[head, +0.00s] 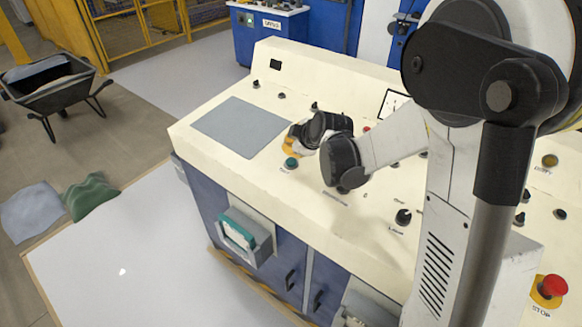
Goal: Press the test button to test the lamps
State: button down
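The cream control console (225,118) carries several knobs and buttons. A green button (291,163) sits near its front edge, with a small label below it that I cannot read clearly. The end of my arm, with my gripper (301,135), is low over the console just behind and right of the green button. My wrist hides most of the gripper, so its fingers and any contact are unclear. A yellow part (289,147) shows beside it, partly covered. I cannot tell which control is the test button. No lamp is clearly lit on the console.
A red stop button (554,286) on a yellow base is at the right. A black knob (403,216) stands on the console's front middle. A grey panel (241,127) lies flat on the left. A wheelbarrow (55,85) and cloths (90,195) are on the floor.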

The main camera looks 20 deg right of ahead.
aim_at(290, 160)
jog(key=shift+w+d+f+b, duration=0.15)
jog(key=shift+f+b, duration=0.8)
jog(key=shift+f, duration=0.7)
jog(key=shift+f+b, duration=0.4)
jog(key=shift+d+f+b, duration=0.1)
jog(key=shift+f+b, duration=0.35)
jog(key=shift+f, duration=0.05)
dwell(0.6)
jog(key=shift+r, duration=0.15)
jog(key=shift+r+p, duration=0.7)
jog(key=shift+r, duration=0.1)
jog(key=shift+s+a+r+p, duration=0.1)
jog(key=shift+a+r+p, duration=0.05)
jog(key=shift+r+p, duration=1)
jog(key=shift+s+a+r+p, duration=0.15)
jog(key=shift+r+p, duration=0.6)
jog(key=shift+r, duration=0.65)
